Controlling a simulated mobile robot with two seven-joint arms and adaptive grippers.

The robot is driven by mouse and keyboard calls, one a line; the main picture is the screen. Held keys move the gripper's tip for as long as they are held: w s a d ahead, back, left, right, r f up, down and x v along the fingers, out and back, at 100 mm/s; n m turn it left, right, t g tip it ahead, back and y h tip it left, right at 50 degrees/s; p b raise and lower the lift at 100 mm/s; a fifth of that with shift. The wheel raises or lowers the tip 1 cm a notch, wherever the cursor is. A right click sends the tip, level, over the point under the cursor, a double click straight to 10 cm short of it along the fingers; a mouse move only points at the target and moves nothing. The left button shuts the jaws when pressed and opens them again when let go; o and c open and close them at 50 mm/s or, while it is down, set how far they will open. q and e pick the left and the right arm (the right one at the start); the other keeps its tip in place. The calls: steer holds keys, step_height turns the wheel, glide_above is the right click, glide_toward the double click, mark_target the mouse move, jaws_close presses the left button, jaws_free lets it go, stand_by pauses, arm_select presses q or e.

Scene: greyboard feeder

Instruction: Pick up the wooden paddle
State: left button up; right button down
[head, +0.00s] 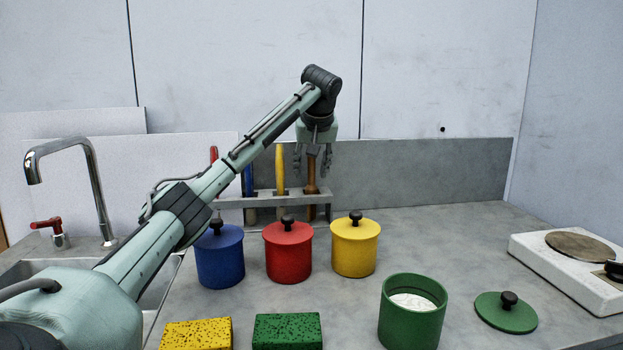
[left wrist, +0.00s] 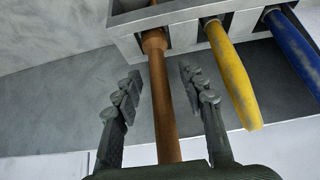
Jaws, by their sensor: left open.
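The wooden paddle's brown handle (head: 311,186) stands upright in the rightmost visible slot of the grey rack (head: 250,200) at the back of the counter. My left gripper (head: 312,170) is open over the upper part of this handle. In the left wrist view the brown handle (left wrist: 163,105) runs between the two spread fingers of my left gripper (left wrist: 161,76), with gaps on both sides. My right gripper is not in view.
A yellow handle (head: 280,168), a blue handle (head: 248,180) and a red one stand left in the rack. Blue (head: 220,260), red (head: 287,255) and yellow (head: 355,250) lidded canisters stand in front. An open green canister (head: 411,330), sponges and a hotplate (head: 570,270) are nearer.

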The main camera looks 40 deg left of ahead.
arm_select(q)
steer(key=shift+c, duration=0.5)
jaws_close()
